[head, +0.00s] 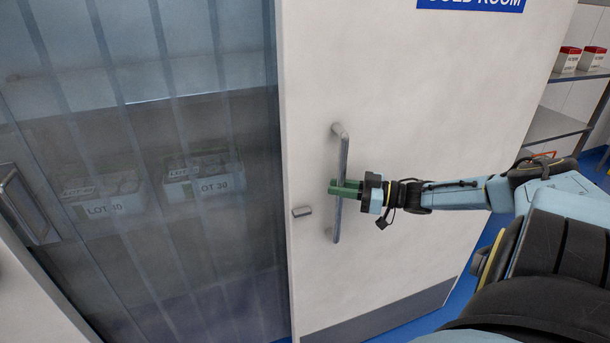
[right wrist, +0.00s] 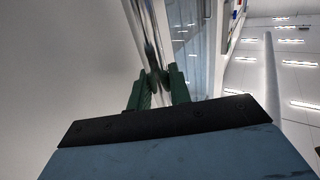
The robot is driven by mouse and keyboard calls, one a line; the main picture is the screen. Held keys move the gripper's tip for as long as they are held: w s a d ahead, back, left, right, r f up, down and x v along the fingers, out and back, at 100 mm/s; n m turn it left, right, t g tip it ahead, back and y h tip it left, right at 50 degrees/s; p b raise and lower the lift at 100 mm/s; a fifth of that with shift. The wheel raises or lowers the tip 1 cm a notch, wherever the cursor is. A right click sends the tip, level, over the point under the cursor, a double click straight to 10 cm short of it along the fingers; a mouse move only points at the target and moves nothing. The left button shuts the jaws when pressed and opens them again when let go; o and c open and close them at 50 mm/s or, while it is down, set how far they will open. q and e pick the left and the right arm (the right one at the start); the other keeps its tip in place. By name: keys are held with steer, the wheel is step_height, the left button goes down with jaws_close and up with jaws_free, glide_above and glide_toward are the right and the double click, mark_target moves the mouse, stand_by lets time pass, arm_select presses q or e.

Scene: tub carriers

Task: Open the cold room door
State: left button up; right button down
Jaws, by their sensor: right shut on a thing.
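The white cold room door (head: 420,120) stands ajar, its free edge to the right of a doorway hung with clear strips. Its upright metal bar handle (head: 341,150) is on the door face near that edge. My right gripper (head: 346,188) comes in from the right, and its green fingers are shut around the middle of the handle. In the right wrist view the fingers (right wrist: 159,85) are on either side of the metal bar (right wrist: 150,40). My left gripper is not in view.
A metal fitting (head: 28,205) is at the left. A shelf (head: 555,125) with red-lidded boxes (head: 567,59) stands at the right, beyond the door.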

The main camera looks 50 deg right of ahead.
steer(key=s+d+b, duration=0.1)
steer(key=s+d, duration=0.1)
steer(key=d, duration=0.3)
steer(key=shift+s+d, duration=0.3)
steer(key=shift+s, duration=0.1)
steer(key=c, duration=1.3)
jaws_free()
steer(key=shift+d+f, duration=0.1)
steer(key=shift+c, duration=0.2)
steer(key=v, duration=1.3)
steer(key=shift+s, duration=0.15)
steer(key=shift+d, duration=0.1)
